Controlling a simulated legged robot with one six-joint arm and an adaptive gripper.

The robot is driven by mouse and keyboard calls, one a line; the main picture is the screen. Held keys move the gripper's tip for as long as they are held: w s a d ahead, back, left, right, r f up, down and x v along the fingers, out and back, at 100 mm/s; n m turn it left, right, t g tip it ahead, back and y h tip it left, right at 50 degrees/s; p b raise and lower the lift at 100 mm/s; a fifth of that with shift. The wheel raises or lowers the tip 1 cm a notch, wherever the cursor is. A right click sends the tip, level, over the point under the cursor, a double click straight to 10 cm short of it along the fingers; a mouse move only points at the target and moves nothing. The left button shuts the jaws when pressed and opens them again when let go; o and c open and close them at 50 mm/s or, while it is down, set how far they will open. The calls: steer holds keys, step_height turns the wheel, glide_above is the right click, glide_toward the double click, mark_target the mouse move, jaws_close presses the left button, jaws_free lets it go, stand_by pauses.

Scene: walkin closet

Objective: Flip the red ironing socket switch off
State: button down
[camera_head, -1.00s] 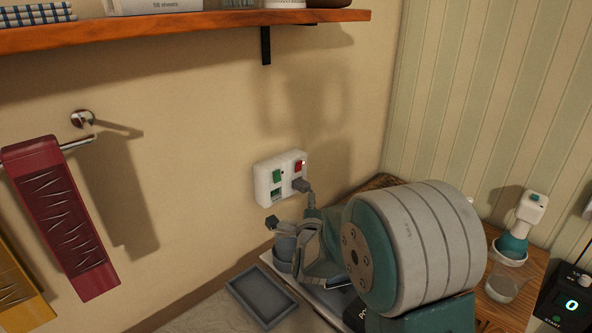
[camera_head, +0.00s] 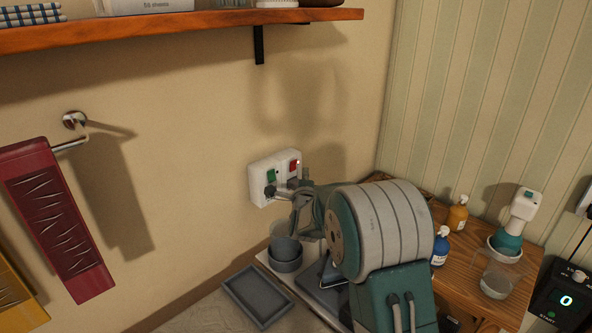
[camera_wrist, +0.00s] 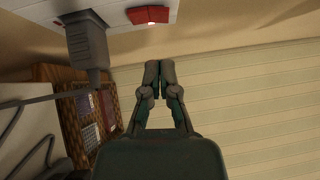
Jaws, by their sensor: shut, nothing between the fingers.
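The white socket plate (camera_head: 260,167) is on the beige wall, with a green switch (camera_head: 271,175) on its left and the red switch (camera_head: 293,166) on its right. In the wrist view, the red switch (camera_wrist: 148,15) is at the top edge, with a small bright spot on it. A grey plug (camera_wrist: 88,42) sits beside it; my arm partly hides this area in the head view. My gripper (camera_wrist: 159,68) is shut and empty, its tips below the red switch in the wrist picture.
A wooden shelf (camera_head: 190,27) juts out above the socket. Bottles (camera_head: 457,213) stand on a wooden surface at right. A red towel (camera_head: 55,218) hangs at left.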

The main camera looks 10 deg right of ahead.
mark_target(295, 163)
steer(key=shift+w+a+r, duration=0.2)
steer(key=shift+w+a, duration=0.8)
steer(key=shift+w, duration=0.25)
steer(key=shift+w+a, duration=0.1)
steer(key=shift+w+a+r, duration=0.15)
steer(key=shift+w+r, duration=0.05)
